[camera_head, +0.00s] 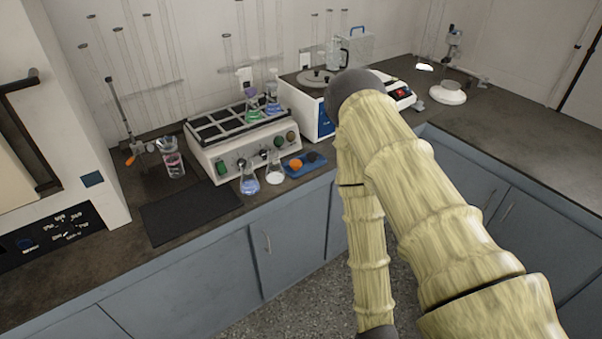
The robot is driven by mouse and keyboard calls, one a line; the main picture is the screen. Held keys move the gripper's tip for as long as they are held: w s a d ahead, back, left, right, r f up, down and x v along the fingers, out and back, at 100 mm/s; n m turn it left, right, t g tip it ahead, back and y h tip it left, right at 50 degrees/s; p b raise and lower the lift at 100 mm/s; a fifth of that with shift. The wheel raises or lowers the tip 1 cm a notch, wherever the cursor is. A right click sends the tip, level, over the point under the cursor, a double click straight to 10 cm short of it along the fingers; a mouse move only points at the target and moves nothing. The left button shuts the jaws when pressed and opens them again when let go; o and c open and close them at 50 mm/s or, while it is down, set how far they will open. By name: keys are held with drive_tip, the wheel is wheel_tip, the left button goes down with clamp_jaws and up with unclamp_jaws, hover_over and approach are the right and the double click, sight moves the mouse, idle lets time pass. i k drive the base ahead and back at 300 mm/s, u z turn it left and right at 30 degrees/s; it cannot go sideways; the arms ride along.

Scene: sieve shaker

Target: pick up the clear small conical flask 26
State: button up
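A small conical flask with clear or whitish contents (274,174) stands upright on the bench, close to the front edge. It is just right of a conical flask with blue liquid (249,184); no number can be read on either. I cannot tell for certain which one is flask 26. Two more conical flasks, one with green liquid (253,114) and one with blue liquid (272,106), stand on the white multi-well unit behind. My arm rises on the right and bends back down; my gripper is out of view below the picture's edge.
The white multi-well unit (232,152) with knobs is right behind the front flasks. A small blue tray (310,170) with an orange and a dark item lies to their right. A beaker (173,166) stands at left. A dark mat (188,210) lies bare at front left.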

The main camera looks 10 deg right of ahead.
sight(250, 184)
drive_tip(key=u, duration=3.1)
drive_tip(key=k, duration=1.3)
drive_tip(key=z, duration=1.35)
